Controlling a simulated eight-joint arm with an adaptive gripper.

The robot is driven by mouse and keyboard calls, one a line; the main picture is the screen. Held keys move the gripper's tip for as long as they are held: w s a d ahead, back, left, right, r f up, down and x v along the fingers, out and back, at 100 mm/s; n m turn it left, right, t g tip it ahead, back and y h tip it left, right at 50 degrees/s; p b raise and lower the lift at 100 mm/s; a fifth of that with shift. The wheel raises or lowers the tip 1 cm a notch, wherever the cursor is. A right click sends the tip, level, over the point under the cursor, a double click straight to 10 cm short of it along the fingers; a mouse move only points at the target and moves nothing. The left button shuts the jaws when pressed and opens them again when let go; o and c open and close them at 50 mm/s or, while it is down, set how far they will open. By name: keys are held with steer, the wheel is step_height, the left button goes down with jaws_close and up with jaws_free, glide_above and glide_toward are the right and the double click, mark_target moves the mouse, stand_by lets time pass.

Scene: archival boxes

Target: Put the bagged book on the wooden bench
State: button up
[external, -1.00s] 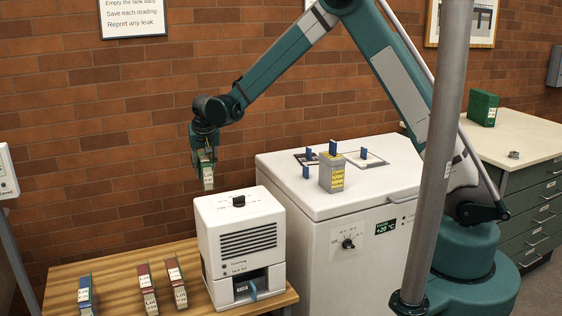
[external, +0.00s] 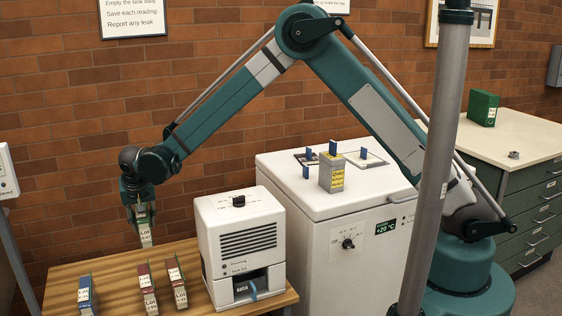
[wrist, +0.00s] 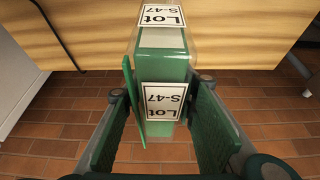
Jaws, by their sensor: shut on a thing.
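The bagged book is green with white "Lot S-47" labels inside a clear bag. In the external view the book (external: 146,235) hangs upright below my gripper (external: 140,208), its lower end overlapping the bench's back edge in the picture. In the wrist view the book (wrist: 165,58) is held between the green finger pads of my gripper (wrist: 165,105). My gripper is shut on it. The wooden bench (external: 118,277) is at lower left; it also fills the top of the wrist view (wrist: 80,30). I cannot tell how high the book is above it.
On the bench stand a blue book (external: 85,293), a red book (external: 147,287) and another red book (external: 177,282). A white machine (external: 240,245) takes its right end. A white chest (external: 300,240) stands further right. The bench's back left part looks clear.

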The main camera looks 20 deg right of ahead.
steer(key=s+a+f+b, duration=0.1)
steer(key=s+a+f, duration=0.1)
steer(key=s+a, duration=0.4)
steer(key=s+a+f+b, duration=0.1)
steer(key=s+a+f, duration=0.2)
steer(key=s+a, duration=0.4)
steer(key=shift+f, duration=0.35)
steer(key=shift+f, duration=0.1)
steer(key=b, duration=0.2)
glide_above(122, 303)
step_height(122, 303, down, 6)
steer(key=shift+f, duration=0.15)
steer(key=shift+f+b, duration=0.55)
steer(key=shift+f, duration=1.2)
steer(key=shift+f, duration=0.2)
steer(key=o, duration=1.2)
steer(key=shift+r, duration=0.1)
